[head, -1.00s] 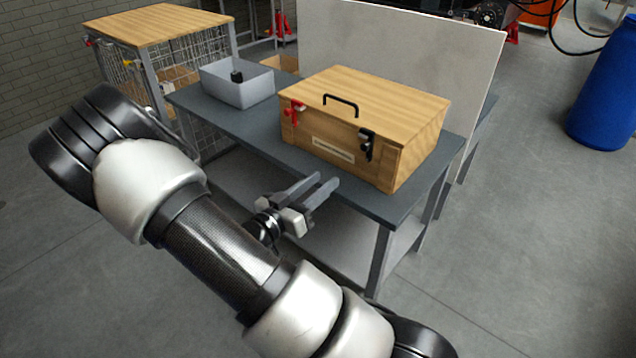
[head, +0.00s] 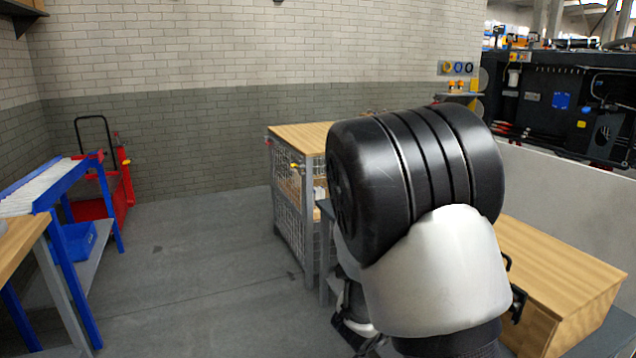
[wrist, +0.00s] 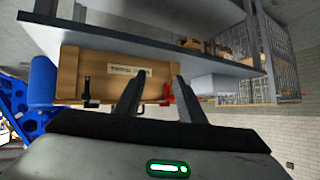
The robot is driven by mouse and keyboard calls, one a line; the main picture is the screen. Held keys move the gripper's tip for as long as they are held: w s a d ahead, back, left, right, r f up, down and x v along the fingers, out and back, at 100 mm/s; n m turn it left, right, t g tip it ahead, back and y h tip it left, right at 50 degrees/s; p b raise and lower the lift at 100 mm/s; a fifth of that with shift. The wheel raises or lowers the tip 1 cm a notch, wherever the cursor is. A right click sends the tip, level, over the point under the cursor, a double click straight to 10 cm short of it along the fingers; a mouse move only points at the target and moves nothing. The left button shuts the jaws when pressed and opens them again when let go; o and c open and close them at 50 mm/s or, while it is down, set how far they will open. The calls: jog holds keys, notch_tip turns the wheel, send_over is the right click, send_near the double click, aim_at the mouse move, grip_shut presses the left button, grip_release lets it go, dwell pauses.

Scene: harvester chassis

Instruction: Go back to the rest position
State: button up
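My gripper shows in the wrist view (wrist: 154,100) as two dark fingers standing apart with nothing between them. The wooden case in front of them appears upside down, with its label, a black latch and a red latch, clear of the fingers. In the head view the wooden case (head: 568,270) is at the lower right, partly covered by my arm. My arm fills the middle of the head view, folded up close to the camera. My gripper is only partly visible below it, and its fingers are not clear there.
A wire-mesh cage with a wooden top (head: 298,137) stands behind my arm. A blue rack (head: 112,215) and a red trolley (head: 122,190) are on the left. A pale panel (head: 575,190) stands behind the case. The grey floor between rack and cage is open.

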jog(key=s+a+r+n+y, duration=0.3)
jog(key=a+r+y, duration=0.1)
jog(key=a+r, duration=0.25)
jog(key=s+a+r+n+y, duration=0.25)
jog(key=a+r+y, duration=0.2)
jog(key=r, duration=0.25)
jog(key=s+d+r+n+g+h, duration=0.1)
jog(key=s+d+r+n+g, duration=0.1)
jog(key=s, duration=0.8)
jog(key=s+d+r+n+g+h, duration=0.1)
jog(key=s+d+r+n, duration=0.15)
jog(key=s, duration=0.85)
notch_tip(320, 180, up, 21)
jog(key=p, duration=2)
jog(key=shift+d+p, duration=0.2)
jog(key=shift+p, duration=0.15)
